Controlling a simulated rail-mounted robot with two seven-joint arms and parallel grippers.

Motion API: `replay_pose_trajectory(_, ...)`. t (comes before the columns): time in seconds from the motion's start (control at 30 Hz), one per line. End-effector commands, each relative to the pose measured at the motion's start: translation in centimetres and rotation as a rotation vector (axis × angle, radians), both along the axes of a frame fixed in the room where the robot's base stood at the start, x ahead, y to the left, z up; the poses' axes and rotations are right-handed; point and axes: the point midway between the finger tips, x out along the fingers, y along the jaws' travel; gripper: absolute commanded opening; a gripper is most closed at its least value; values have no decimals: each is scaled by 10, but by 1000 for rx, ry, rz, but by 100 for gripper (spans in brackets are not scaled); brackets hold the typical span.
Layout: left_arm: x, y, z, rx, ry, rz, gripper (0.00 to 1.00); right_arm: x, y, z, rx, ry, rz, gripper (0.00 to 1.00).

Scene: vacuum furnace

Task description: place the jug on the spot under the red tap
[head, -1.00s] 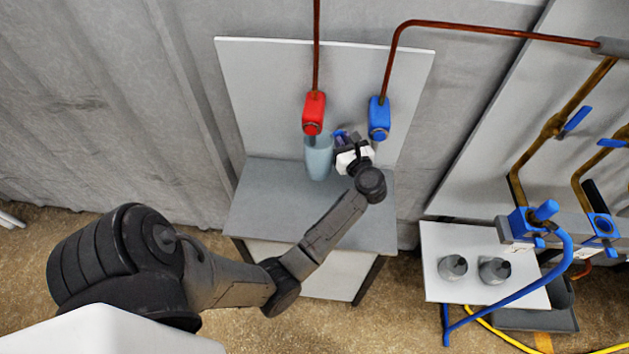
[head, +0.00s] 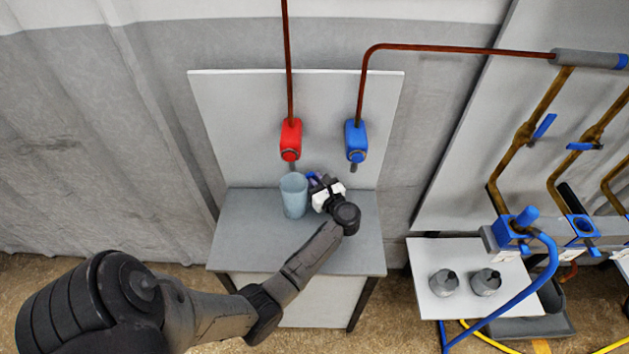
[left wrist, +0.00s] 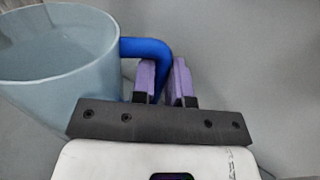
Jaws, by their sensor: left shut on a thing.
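The jug (head: 293,196) is pale blue and translucent, with a blue handle. It is upright below the red tap (head: 291,140), at the back of the grey table; I cannot tell whether its base touches the top. My left gripper (head: 317,183) is at the jug's right side, shut on the handle. In the left wrist view the purple fingers (left wrist: 163,80) close around the blue handle (left wrist: 146,47), and the jug (left wrist: 60,60) fills the left side with its open mouth up. My right gripper is not in view.
The grey table (head: 250,245) has free room at its front left. A blue tap (head: 356,141) hangs to the right of the red one, on the same back panel (head: 230,110). A white side table (head: 425,290) with two grey containers stands at right.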

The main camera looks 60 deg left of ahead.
Motion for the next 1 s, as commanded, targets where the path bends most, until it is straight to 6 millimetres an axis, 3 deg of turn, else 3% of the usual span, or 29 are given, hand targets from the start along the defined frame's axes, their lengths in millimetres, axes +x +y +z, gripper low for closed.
replay_pose_trajectory(0.27, 0, 0, -3, 0, 0, 0, 0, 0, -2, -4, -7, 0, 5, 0)
replay_pose_trajectory(0.3, 0, 0, -3, 0, 0, 0, 17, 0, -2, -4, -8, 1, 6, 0)
replay_pose_trajectory(0.57, 0, 0, -2, 0, 0, 0, 40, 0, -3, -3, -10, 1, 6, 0)
replay_pose_trajectory(0.87, 0, 0, 2, 0, 1, -1, 40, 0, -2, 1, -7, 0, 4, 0)
replay_pose_trajectory(1.0, 1, -16, -1, -2, 1, -3, 40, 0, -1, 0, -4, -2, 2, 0)
